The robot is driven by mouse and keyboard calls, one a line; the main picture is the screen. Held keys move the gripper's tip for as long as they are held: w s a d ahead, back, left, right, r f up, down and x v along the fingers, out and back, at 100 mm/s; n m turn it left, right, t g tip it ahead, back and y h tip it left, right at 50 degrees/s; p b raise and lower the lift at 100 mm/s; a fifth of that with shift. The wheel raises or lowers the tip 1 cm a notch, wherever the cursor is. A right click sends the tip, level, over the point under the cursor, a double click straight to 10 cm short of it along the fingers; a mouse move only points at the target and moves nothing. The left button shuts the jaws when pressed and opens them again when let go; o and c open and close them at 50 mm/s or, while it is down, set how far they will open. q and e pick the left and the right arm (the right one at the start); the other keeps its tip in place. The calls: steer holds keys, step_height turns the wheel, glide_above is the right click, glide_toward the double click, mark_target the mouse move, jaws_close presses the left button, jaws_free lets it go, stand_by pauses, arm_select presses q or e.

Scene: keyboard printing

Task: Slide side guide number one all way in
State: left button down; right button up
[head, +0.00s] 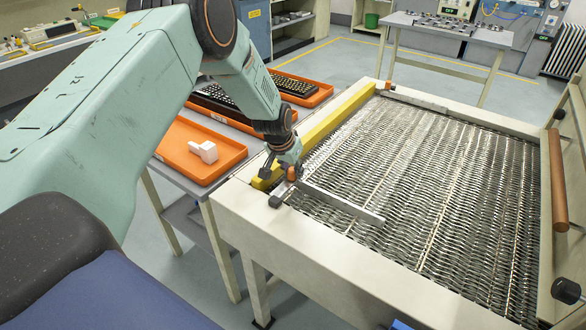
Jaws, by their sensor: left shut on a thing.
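A side guide (340,203), a flat grey metal bar with an orange knob at its left end, lies across the near left part of the metal mesh belt (430,190). My left gripper (289,168) is shut on this near side guide at its knob end, beside the yellow rail (335,118). The fingers partly hide the knob. A second side guide (418,101) crosses the far left corner of the belt, with a small orange part at its left end. No number is readable on either guide. My right gripper is not in view.
The belt sits in a cream frame (330,262) with a brown roller (558,180) at the right. Orange trays on a side table hold a white block (204,151) and dark keyboards (290,86). The belt right of the near guide is clear.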

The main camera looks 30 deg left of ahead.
arm_select(q)
steer(key=c, duration=1.1)
jaws_free()
steer(key=shift+s, duration=0.15)
steer(key=v, duration=1.2)
